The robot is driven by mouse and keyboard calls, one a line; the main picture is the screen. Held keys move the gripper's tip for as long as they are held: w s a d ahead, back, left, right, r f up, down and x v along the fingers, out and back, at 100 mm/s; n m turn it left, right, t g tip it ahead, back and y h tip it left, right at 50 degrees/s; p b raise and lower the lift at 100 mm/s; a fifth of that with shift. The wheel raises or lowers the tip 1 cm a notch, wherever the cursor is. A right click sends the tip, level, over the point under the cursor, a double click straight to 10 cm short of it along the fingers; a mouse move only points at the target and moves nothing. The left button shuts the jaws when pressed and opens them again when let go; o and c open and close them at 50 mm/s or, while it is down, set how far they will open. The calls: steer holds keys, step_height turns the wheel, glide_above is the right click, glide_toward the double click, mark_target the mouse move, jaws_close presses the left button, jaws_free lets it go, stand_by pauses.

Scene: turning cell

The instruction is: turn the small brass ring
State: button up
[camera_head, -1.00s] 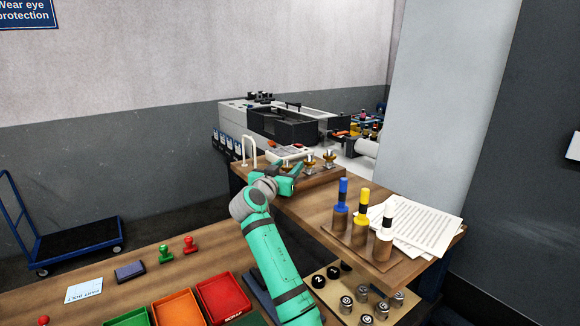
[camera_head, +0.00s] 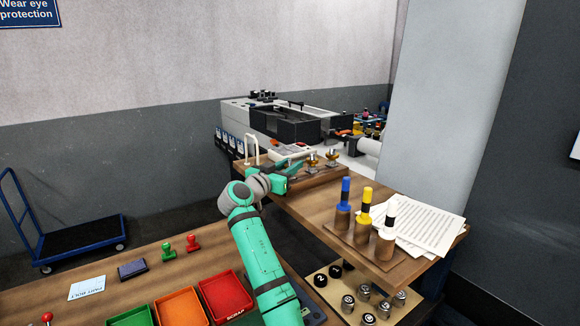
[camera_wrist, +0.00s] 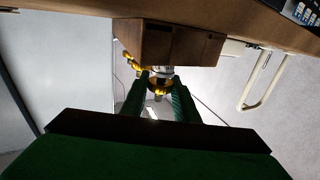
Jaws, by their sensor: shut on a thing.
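Several brass-coloured fittings stand in a row on a wooden block (camera_head: 325,178) at the back of the wooden bench. Two of them, a middle one (camera_head: 312,160) and a right one (camera_head: 331,156), show clear of my gripper. My gripper (camera_head: 288,172) is at the left end of this row and hides what it holds in the head view. In the wrist view its two green fingers (camera_wrist: 160,92) are closed on the sides of a small brass ring (camera_wrist: 158,83), which sits in front of the wooden block. Other brass parts show just beyond it.
A pale upright loop handle (camera_head: 252,149) stands just left of the block. Blue, yellow and white topped pegs (camera_head: 365,207) and loose papers (camera_head: 428,226) occupy the right of the bench. Coloured trays (camera_head: 226,296) lie on the lower front bench.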

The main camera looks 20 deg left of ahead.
steer(key=shift+m+g+h, duration=0.6)
steer(key=shift+m+h, duration=0.35)
steer(key=shift+h, duration=0.4)
steer(key=shift+m+g+h, duration=0.6)
steer(key=shift+m+h, duration=0.35)
steer(key=shift+h, duration=0.4)
steer(key=shift+w+m+g+h, duration=0.1)
steer(key=shift+m+g+h, duration=0.2)
steer(key=shift+m+h, duration=0.15)
steer(key=shift+d+r, duration=0.1)
steer(key=shift+m+g+h, duration=0.35)
steer(key=shift+g+h, duration=0.05)
steer(key=shift+h, duration=0.15)
steer(key=o, duration=1.1)
steer(key=shift+c, duration=0.2)
steer(key=shift+s, duration=0.2)
steer(key=v, duration=1)
steer(key=shift+s+a, duration=0.25)
